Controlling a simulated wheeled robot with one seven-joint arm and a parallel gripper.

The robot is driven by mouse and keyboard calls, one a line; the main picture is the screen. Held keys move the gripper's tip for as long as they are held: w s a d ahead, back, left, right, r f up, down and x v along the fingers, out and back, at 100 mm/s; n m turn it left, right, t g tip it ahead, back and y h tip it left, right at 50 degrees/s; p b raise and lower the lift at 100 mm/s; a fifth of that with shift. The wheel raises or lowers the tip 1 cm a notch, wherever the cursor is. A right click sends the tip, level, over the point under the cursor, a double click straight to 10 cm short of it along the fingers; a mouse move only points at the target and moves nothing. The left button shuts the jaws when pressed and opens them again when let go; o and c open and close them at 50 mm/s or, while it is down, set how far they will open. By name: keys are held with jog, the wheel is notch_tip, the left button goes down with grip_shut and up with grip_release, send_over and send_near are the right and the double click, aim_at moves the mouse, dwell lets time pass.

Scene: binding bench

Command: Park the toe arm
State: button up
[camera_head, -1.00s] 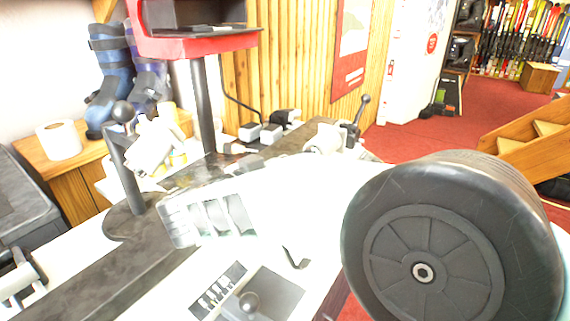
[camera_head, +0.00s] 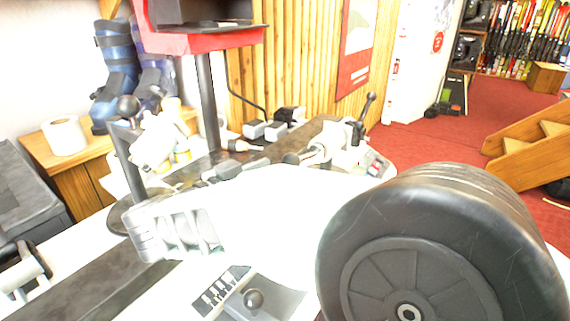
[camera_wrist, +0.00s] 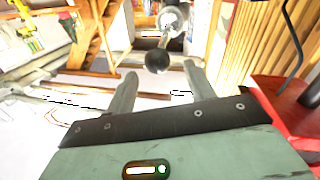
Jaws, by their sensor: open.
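A lever with a round black knob (camera_wrist: 158,60) on a bright metal stem, which I take for the toe arm, shows in the wrist view. The knob appears in the gap between the fingertips of my gripper (camera_wrist: 160,72). The fingers are spread apart, with space on both sides of the knob. I cannot tell how far the knob lies beyond the tips. In the head view a black knob (camera_head: 291,158) on a metal stem stands beside the white bench machine (camera_head: 345,155). My pale arm hides much of the bench there.
A taller black lever (camera_head: 366,106) rises at the machine's right. A red-framed display (camera_head: 205,42) stands on a dark post behind the bench. A ball-topped post (camera_head: 128,107) stands at left. A paper roll (camera_head: 64,136) sits on the wooden cabinet. Red carpet (camera_head: 440,130) is open at right.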

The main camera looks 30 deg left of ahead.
jog(key=v, duration=1.2)
jog(key=shift+b, duration=0.4)
jog(key=shift+s, duration=0.1)
